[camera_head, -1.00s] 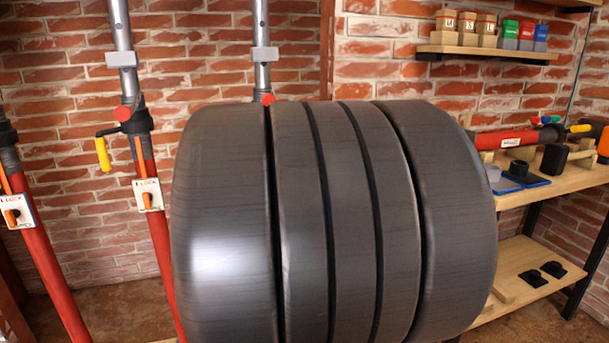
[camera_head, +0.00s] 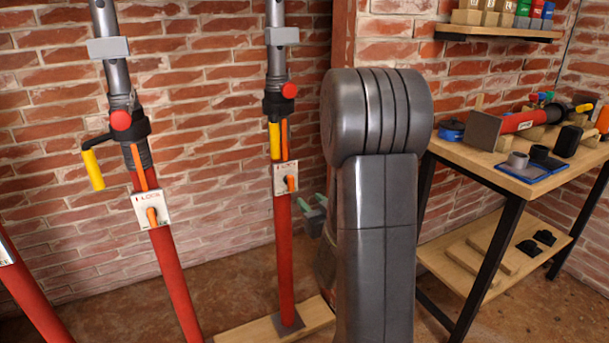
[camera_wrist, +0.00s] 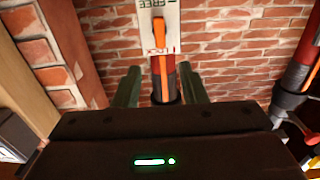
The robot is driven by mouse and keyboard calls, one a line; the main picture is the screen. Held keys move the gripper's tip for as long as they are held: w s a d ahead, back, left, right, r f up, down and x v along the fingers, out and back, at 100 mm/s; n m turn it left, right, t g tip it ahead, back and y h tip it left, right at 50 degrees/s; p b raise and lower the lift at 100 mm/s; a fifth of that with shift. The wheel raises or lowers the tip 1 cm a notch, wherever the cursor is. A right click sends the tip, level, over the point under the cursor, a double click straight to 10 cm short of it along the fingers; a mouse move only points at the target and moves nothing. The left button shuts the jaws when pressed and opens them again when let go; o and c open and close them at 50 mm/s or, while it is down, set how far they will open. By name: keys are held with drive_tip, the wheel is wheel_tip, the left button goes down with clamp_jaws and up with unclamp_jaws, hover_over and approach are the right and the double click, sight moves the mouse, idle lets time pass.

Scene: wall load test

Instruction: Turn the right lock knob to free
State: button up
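The right red prop (camera_head: 284,240) stands upright and carries a white plate (camera_head: 285,168) with an orange lock knob (camera_head: 291,184). In the wrist view the plate (camera_wrist: 176,30) appears upside down, with FREE at the top and LOCK at the lower edge. The orange knob (camera_wrist: 159,33) lies lengthwise up and down the picture there. My gripper (camera_wrist: 160,85) is open and empty; its two fingers straddle the prop's line in that view, with the knob beyond their tips. In the head view the gripper (camera_head: 313,207) shows just right of the prop, below the knob, partly hidden by my arm.
Another red prop (camera_head: 172,275) with its own lock plate (camera_head: 151,211) and yellow handle (camera_head: 93,169) stands to the left. A workbench (camera_head: 478,172) with tools stands right. A wooden base board (camera_head: 250,332) lies under the right prop. Brick wall is behind.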

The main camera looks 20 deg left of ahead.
sight(292, 181)
drive_tip(key=x, duration=1.3)
drive_tip(key=shift+w+a, duration=0.15)
clamp_jaws()
